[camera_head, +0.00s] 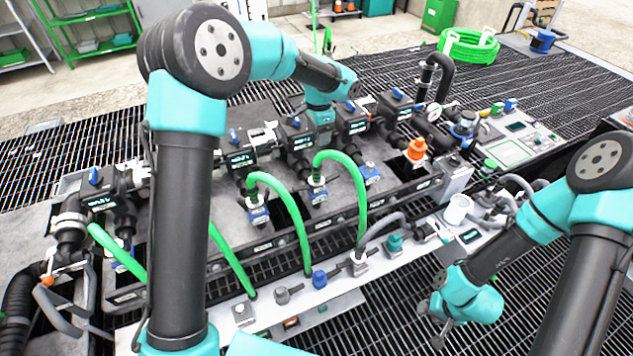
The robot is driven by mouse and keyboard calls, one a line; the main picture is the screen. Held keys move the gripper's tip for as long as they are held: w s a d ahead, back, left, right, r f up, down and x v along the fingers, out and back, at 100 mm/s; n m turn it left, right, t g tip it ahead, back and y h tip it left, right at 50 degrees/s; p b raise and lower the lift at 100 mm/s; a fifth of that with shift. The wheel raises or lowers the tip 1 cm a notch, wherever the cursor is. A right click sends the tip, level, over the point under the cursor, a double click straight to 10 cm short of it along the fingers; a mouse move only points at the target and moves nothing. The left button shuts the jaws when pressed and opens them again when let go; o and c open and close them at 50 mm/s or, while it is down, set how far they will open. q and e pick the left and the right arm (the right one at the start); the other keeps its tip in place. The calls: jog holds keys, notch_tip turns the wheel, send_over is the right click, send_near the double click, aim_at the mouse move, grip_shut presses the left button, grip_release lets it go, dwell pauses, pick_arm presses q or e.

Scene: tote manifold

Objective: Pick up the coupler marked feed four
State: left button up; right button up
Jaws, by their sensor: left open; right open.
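Capped fittings in grey (284,296), blue (319,280) and teal (394,243) stand on the white front rail. I cannot read which coupler is marked feed four. My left gripper (322,122) is over the manifold's middle valves, its fingers mostly hidden; it holds nothing that I can see. My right gripper (437,322) is open and empty above the grating, right of the rail.
Black valve bodies with blue handles line the manifold (243,160). An orange fitting (416,150) and a gauge (434,112) stand at its right. A control panel (508,150) is further right. My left forearm hides part of the manifold's left side. The front grating is clear.

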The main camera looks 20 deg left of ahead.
aim_at(316, 165)
pick_arm(q)
notch_tip(316, 165, down, 12)
jog(key=shift+r, duration=0.25)
jog(key=shift+f, duration=0.15)
jog(key=shift+w+a+f, duration=0.15)
jog(key=shift+a+f, duration=0.05)
jog(key=shift+f, duration=1.05)
jog(key=shift+w+a+f, duration=0.1)
jog(key=shift+a+f, duration=0.05)
jog(key=shift+f, duration=1.05)
jog(key=shift+c, duration=0.3)
grip_shut()
